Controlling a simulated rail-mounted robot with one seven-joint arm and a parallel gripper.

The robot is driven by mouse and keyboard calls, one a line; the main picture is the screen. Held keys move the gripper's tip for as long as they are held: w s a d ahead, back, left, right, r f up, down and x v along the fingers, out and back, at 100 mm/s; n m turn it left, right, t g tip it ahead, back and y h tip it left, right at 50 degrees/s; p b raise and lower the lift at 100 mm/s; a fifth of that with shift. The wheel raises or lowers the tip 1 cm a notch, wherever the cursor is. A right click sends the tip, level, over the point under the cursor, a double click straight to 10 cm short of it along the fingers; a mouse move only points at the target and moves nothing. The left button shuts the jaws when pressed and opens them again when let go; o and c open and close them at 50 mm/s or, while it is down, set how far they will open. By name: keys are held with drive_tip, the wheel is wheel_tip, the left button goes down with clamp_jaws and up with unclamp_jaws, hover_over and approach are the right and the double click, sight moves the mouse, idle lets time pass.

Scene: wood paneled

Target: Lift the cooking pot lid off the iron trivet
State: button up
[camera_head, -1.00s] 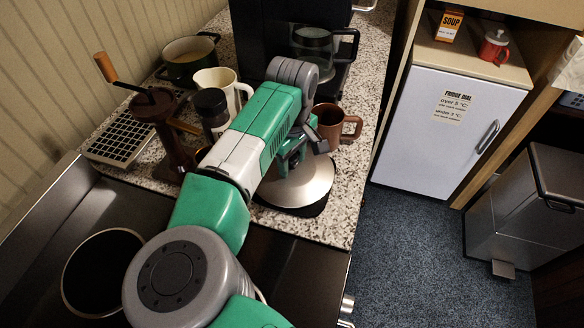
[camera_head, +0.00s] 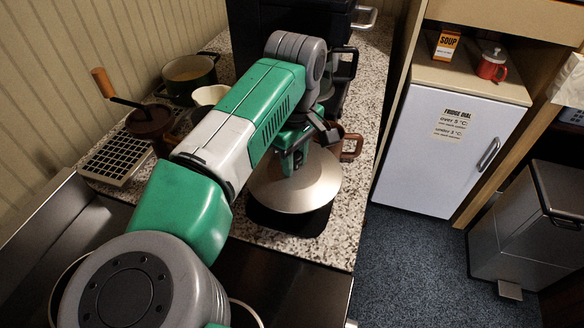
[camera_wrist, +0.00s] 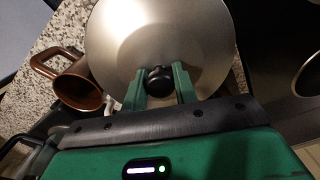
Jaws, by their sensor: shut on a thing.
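The cooking pot lid (camera_head: 312,194) is a wide silver dome with a black knob. It fills the upper middle of the wrist view (camera_wrist: 207,45). My gripper (camera_wrist: 159,78) is shut on the knob, one green finger on each side; in the head view the gripper (camera_head: 294,167) is partly hidden by my arm. The lid hangs above the black iron trivet (camera_head: 290,223), whose front part shows below the lid's rim. The rest of the trivet is hidden under the lid.
A brown mug (camera_head: 352,146) stands close behind the lid on the right. A coffee maker (camera_head: 285,25), a green pot (camera_head: 190,77), a coffee grinder (camera_head: 150,120) and a white jug (camera_head: 208,97) stand behind or left of my arm. The granite counter's right strip (camera_head: 372,100) is clear.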

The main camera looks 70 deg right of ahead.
drive_tip(key=s+a+b, duration=0.3)
drive_tip(key=s+a, duration=1)
drive_tip(key=shift+a+f+b, duration=0.15)
drive_tip(key=shift+a+b, duration=0.05)
drive_tip(key=shift+b, duration=0.1)
